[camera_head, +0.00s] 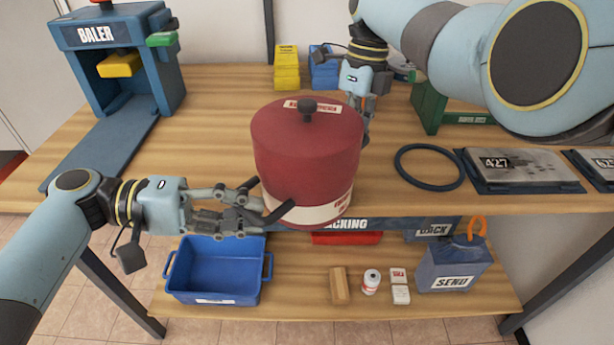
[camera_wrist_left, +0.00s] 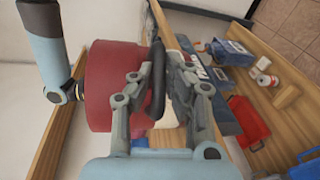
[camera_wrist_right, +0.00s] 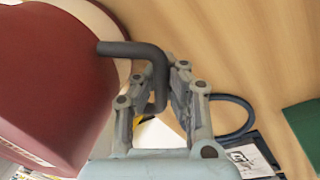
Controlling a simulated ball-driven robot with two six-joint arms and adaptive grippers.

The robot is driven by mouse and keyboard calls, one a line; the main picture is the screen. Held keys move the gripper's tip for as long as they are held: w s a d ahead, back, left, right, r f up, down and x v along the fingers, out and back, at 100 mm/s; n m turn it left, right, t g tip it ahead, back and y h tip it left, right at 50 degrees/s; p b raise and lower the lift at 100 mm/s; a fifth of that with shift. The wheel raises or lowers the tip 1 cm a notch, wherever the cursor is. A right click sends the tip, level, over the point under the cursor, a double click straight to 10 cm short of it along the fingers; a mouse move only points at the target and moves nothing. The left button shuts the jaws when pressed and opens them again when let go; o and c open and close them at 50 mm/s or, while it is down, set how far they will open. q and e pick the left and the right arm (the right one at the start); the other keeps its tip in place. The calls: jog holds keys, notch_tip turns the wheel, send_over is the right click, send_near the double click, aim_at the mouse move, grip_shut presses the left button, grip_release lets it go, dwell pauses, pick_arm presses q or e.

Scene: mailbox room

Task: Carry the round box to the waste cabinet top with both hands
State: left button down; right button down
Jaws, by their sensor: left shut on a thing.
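The round box (camera_head: 305,150) is dark red with a knobbed lid, a pale lower band and dark side handles. It looks upright at the workbench's front edge, its base overlapping that edge in the head view. I cannot tell whether it touches the bench. My left gripper (camera_head: 262,208) is shut on its left handle (camera_wrist_left: 157,80). My right gripper (camera_head: 364,118) is at the box's far right side. In the right wrist view its fingers straddle the other handle (camera_wrist_right: 138,49), but I cannot tell whether they grip it. No waste cabinet top is identifiable.
The workbench (camera_head: 210,130) has a blue baler (camera_head: 115,60) at the back left. A dark ring (camera_head: 429,167) and a 427 plate (camera_head: 520,170) lie to the right. A blue bin (camera_head: 215,270) and SEND container (camera_head: 453,268) stand on the lower shelf.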

pick_arm(q)
jog(key=shift+r, duration=0.2)
pick_arm(e)
jog(key=shift+w+r, duration=0.1)
jog(key=shift+r, duration=0.1)
